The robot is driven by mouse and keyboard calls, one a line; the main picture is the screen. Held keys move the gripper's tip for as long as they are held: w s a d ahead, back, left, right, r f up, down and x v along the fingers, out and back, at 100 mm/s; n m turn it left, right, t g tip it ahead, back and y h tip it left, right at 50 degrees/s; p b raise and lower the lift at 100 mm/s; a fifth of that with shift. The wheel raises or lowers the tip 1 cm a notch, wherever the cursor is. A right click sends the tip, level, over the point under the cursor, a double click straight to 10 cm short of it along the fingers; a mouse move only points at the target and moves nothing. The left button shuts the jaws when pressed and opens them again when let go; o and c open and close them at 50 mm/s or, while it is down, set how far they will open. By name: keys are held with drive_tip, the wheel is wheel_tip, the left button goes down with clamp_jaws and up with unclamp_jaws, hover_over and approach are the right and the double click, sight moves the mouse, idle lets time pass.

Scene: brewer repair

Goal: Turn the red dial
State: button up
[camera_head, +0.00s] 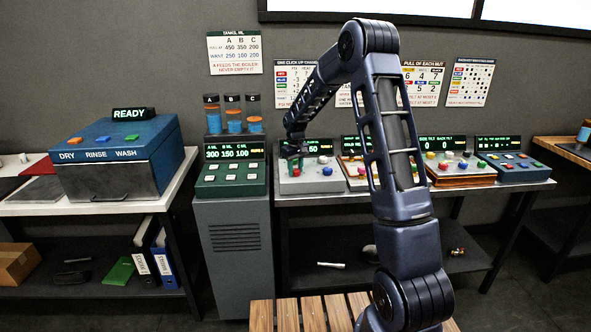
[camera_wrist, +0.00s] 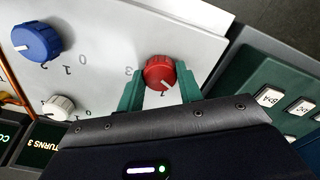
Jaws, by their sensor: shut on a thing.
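The red dial (camera_wrist: 160,73) is a round knob with a white pointer mark on a light grey panel (camera_wrist: 98,45). In the wrist view my gripper (camera_wrist: 160,90) has its two green fingers on either side of the red dial, shut on it.
On the same panel are a blue dial (camera_wrist: 36,40) and a white dial (camera_wrist: 58,107). A green button console (camera_head: 231,177) stands close on the left, with more consoles (camera_head: 459,174) to the right. A blue washer box (camera_head: 118,160) sits farther left.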

sight(296, 170)
drive_tip(key=shift+n, duration=0.5)
drive_tip(key=o, duration=1)
drive_tip(key=shift+r, duration=0.1)
wheel_tip(296, 170, up, 11)
drive_tip(key=shift+f, duration=0.2)
